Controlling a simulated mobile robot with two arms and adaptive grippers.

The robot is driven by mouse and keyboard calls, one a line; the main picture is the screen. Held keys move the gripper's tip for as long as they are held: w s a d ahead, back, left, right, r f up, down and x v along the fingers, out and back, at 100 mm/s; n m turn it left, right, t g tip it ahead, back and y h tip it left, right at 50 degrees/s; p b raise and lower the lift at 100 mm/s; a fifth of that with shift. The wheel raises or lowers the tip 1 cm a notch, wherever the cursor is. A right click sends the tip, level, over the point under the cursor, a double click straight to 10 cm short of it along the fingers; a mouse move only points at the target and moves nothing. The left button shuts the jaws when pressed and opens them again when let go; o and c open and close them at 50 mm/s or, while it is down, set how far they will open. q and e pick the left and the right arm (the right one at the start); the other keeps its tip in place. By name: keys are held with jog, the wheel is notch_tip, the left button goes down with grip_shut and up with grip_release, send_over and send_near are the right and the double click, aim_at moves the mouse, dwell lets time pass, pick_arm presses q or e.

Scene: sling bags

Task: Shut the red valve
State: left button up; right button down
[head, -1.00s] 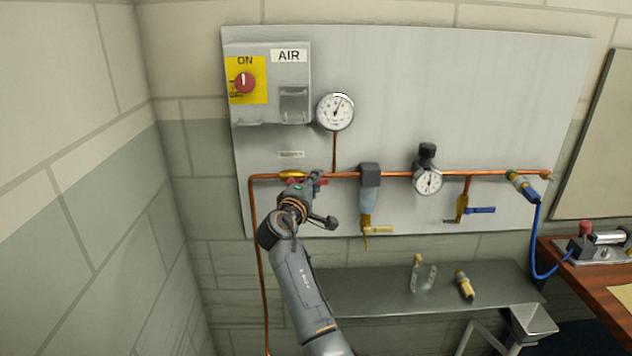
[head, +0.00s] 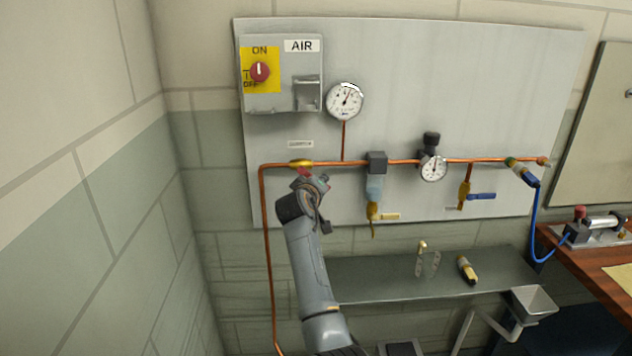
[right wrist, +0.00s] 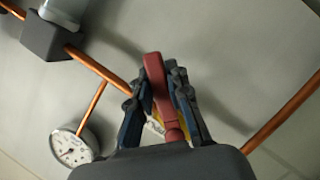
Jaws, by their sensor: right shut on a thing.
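The red valve has a yellow body (head: 301,163) on the copper pipe at the left of the grey panel in the head view. Its red handle (right wrist: 156,85) shows in the right wrist view, slanted to the pipe, with part of the yellow body behind it. My right gripper (right wrist: 160,80) is shut on the red handle, one dark finger on each side. In the head view the right gripper (head: 318,186) is just below and right of the yellow body and hides most of the handle. My left gripper is in neither view.
The copper pipe (head: 400,161) also carries a gauge (head: 345,101), a filter (head: 375,188), a regulator (head: 432,166) and a blue-handled valve (head: 482,196). A red ON/OFF knob (head: 259,71) is above left. A shelf (head: 380,287) with small fittings lies below.

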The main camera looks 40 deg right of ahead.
jog(key=shift+w+a+f+m+y, duration=0.2)
jog(key=shift+f+m+y, duration=0.15)
jog(key=shift+m, duration=0.35)
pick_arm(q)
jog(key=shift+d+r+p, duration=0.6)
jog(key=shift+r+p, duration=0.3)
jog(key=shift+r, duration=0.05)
pick_arm(e)
jog(key=shift+w+a+f+m+t+y, duration=0.3)
jog(key=shift+a+m+y, duration=0.3)
jog(key=shift+m, duration=0.35)
jog(key=shift+w+a+f+m+t+y, duration=0.25)
jog(key=shift+w+a+m+y, duration=0.1)
jog(key=shift+a+m+y, duration=0.45)
jog(key=shift+w+a+f+m+t+y, duration=0.25)
jog(key=shift+w+a+f+m+y, duration=0.15)
jog(key=shift+m, duration=0.65)
jog(key=shift+r, duration=0.1)
jog(key=c, duration=1.2)
grip_release()
jog(key=shift+w+f, duration=0.2)
